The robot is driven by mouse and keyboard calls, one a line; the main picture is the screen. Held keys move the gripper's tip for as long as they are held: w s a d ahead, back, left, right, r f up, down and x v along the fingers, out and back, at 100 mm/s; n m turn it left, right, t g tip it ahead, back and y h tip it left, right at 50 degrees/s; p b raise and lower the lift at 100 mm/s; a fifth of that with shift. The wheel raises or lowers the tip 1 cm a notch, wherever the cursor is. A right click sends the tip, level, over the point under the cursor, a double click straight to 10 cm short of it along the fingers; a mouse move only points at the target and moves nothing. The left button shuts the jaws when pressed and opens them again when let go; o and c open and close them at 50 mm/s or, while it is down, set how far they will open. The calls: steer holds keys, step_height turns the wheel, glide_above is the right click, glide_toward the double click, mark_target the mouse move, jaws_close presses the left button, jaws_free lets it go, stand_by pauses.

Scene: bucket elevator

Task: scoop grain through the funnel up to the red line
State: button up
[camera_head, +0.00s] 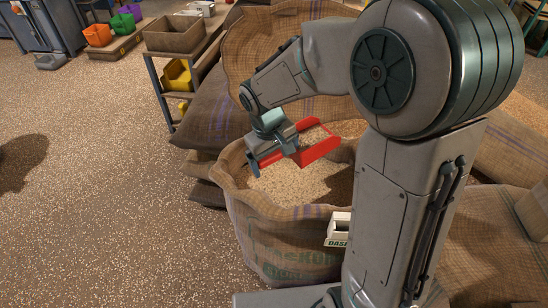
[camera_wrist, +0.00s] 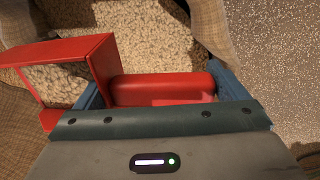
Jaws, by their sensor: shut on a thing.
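My gripper (camera_head: 274,156) is shut on the red handle of a scoop (camera_head: 322,149) and holds it above an open burlap sack (camera_head: 275,232). The sack holds pale grain (camera_head: 300,186). In the wrist view the red handle (camera_wrist: 162,88) lies between my two blue fingers, and the red scoop body extends to the left over the grain (camera_wrist: 150,40). I cannot tell how much grain is in the scoop. No funnel or red line shows in either view.
A small white sign (camera_head: 339,228) hangs on the sack's front right. Dark full sacks (camera_head: 215,115) and a shelf with a yellow scoop (camera_head: 177,75) stand behind on the left. Colored scoops (camera_head: 98,34) sit farther back. The speckled floor at left is clear.

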step_height(320, 180, up, 8)
steer(key=p, duration=0.5)
steer(key=shift+f+p, duration=0.1)
steer(key=shift+p, duration=0.25)
steer(key=shift+f, duration=0.1)
stand_by(0.4)
